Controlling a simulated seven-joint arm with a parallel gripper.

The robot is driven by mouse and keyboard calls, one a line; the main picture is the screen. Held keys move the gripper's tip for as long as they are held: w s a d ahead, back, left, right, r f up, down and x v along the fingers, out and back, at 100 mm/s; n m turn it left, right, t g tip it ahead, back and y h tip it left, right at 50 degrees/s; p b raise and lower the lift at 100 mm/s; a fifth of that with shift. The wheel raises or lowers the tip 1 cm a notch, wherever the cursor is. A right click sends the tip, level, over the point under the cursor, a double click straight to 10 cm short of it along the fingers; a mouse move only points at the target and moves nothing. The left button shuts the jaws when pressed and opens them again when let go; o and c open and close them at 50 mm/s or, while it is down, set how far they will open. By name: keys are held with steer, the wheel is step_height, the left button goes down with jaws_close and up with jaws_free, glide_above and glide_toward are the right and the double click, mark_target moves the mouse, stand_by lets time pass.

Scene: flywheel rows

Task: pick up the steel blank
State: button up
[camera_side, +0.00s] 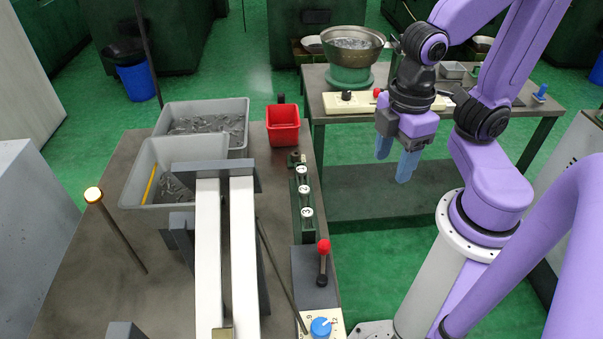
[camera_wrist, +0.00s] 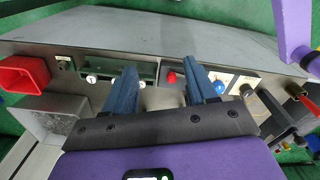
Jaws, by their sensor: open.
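My gripper (camera_side: 396,163) hangs over the green floor between the two benches, its blue fingers pointing down, apart and empty. In the wrist view the fingers of my gripper (camera_wrist: 162,85) spread with nothing between them. I cannot make out a single separate steel blank. Grey metal pieces (camera_side: 208,125) lie in the rear grey bin (camera_side: 203,103) on the left bench. More metal pieces (camera_side: 176,187) lie in the front grey bin (camera_side: 146,170), partly hidden by the white rails. My gripper is well to the right of both bins and touches nothing.
Two white sloping rails (camera_side: 243,260) stand on the left bench. A red bin (camera_side: 283,125), numbered button box (camera_side: 303,200), red-knobbed lever (camera_side: 323,250) and blue dial (camera_side: 321,326) line its right side. A lamp post (camera_side: 94,195) stands left. A bowl (camera_side: 352,45) tops the back bench.

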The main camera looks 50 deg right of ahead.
steer(key=w+a+r+n, duration=0.1)
steer(key=w+a+r, duration=0.1)
steer(key=w, duration=0.9)
steer(key=n, duration=0.2)
glide_above(302, 169)
steer(key=f, duration=1.1)
steer(key=shift+s+d+f, duration=0.1)
steer(key=shift+d+f, duration=0.1)
steer(key=shift+f, duration=0.05)
steer(key=shift+a+f, duration=0.2)
steer(key=shift+f, duration=2.45)
steer(key=c, duration=1)
